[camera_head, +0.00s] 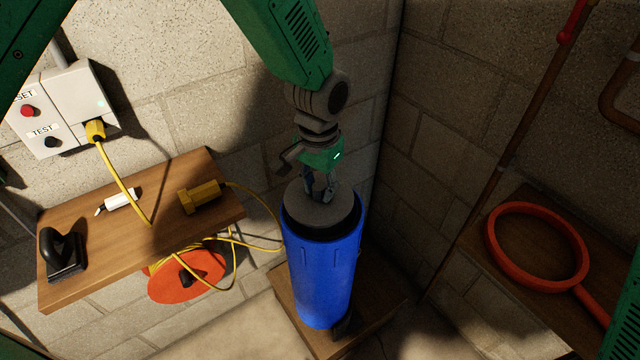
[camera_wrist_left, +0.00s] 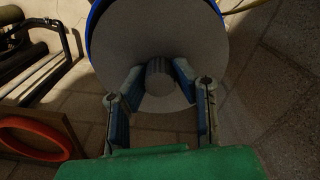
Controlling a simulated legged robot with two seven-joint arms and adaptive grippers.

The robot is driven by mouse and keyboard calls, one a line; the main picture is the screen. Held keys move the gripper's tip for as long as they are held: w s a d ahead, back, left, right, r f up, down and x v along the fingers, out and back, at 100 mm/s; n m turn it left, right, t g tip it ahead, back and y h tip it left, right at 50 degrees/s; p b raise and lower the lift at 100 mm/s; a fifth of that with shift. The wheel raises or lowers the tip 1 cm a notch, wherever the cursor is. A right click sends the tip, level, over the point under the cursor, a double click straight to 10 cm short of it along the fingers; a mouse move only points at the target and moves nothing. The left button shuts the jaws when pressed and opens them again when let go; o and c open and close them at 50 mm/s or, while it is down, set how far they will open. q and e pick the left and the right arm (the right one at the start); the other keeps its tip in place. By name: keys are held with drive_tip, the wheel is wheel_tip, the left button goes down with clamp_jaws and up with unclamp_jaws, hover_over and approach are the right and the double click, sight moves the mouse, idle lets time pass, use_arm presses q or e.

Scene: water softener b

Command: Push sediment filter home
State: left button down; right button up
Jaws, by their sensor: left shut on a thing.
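The sediment filter (camera_head: 318,210) shows as a grey round cap at the top of a blue cylindrical housing (camera_head: 323,280). The housing stands upright on a wooden base. My left gripper (camera_head: 320,195) reaches down from above and is shut on the filter's small central knob. In the left wrist view, the two fingers (camera_wrist_left: 158,85) close on the knob, with the grey cap (camera_wrist_left: 150,35) around it and the housing's blue rim (camera_wrist_left: 97,14) at its edge. How deep the filter's body sits is hidden inside the housing. My right gripper is not in view.
A wooden shelf (camera_head: 130,265) at left holds a yellow plug (camera_head: 200,197), a white marker and a black-handled tool (camera_head: 62,255). A yellow cable hangs near the housing. An orange ring wrench (camera_head: 540,250) lies on a shelf at right. Brick walls stand close behind.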

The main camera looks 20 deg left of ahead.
sight(320, 200)
use_arm(q)
drive_tip(key=shift+f+b, duration=0.4)
drive_tip(key=shift+f, duration=0.6)
drive_tip(key=shift+f, duration=0.35)
drive_tip(key=shift+d+f+b, duration=0.1)
drive_tip(key=shift+f+b, duration=0.25)
drive_tip(key=shift+s+a+f+b, duration=0.15)
drive_tip(key=shift+f+b, duration=0.6)
drive_tip(key=shift+f, duration=1)
drive_tip(key=c, duration=1.2)
unclamp_jaws()
drive_tip(key=shift+a, duration=0.3)
drive_tip(key=shift+r, duration=0.1)
drive_tip(key=r, duration=0.7)
drive_tip(key=shift+w+d+r, duration=0.2)
drive_tip(key=shift+d+r, duration=0.1)
drive_tip(key=shift+d, duration=0.05)
drive_tip(key=shift+a+r, duration=0.2)
drive_tip(key=shift+r, duration=0.45)
drive_tip(key=shift+a+r, duration=0.25)
drive_tip(key=shift+r, duration=0.45)
drive_tip(key=shift+a+r, duration=0.2)
drive_tip(key=shift+r, duration=0.45)
